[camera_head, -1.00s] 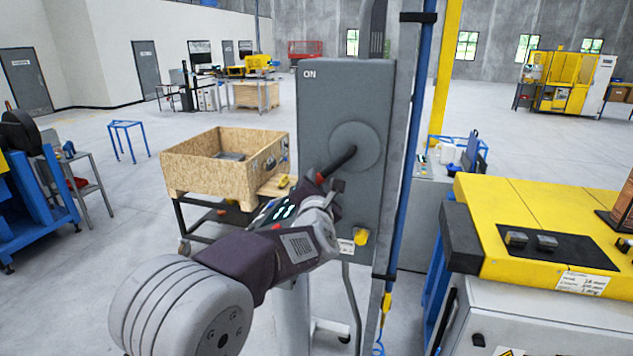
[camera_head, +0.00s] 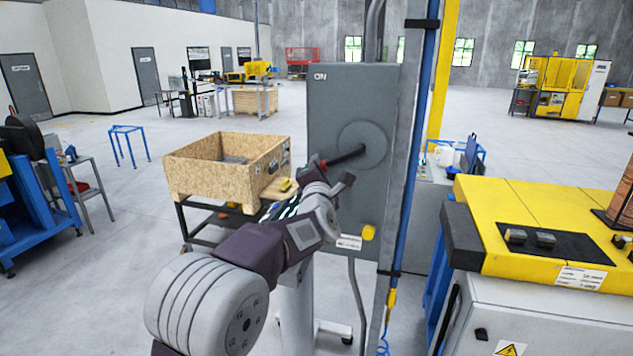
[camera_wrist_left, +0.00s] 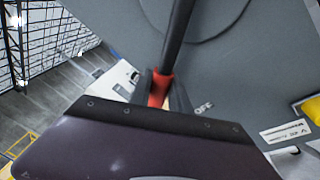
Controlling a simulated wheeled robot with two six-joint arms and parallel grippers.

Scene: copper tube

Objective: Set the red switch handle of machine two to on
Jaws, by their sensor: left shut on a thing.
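The switch box (camera_head: 325,110) is a tall grey cabinet with ON printed at its upper left. A black lever (camera_head: 348,156) reaches left and slightly down from its round hub (camera_head: 375,140). The red end of the handle shows in the left wrist view (camera_wrist_left: 159,88), between the fingers of my left gripper (camera_head: 330,172), which is shut on it. The lower part of the red end is hidden by the gripper. An OFF label (camera_wrist_left: 203,108) shows beside the fingers in the left wrist view. My right gripper is not in view.
A blue and grey post (camera_head: 410,150) stands at the box's right edge. A yellow-topped machine (camera_head: 540,215) is at the right. A wooden crate (camera_head: 190,180) on a cart stands behind the arm at the left. A yellow knob (camera_head: 369,232) is low on the box.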

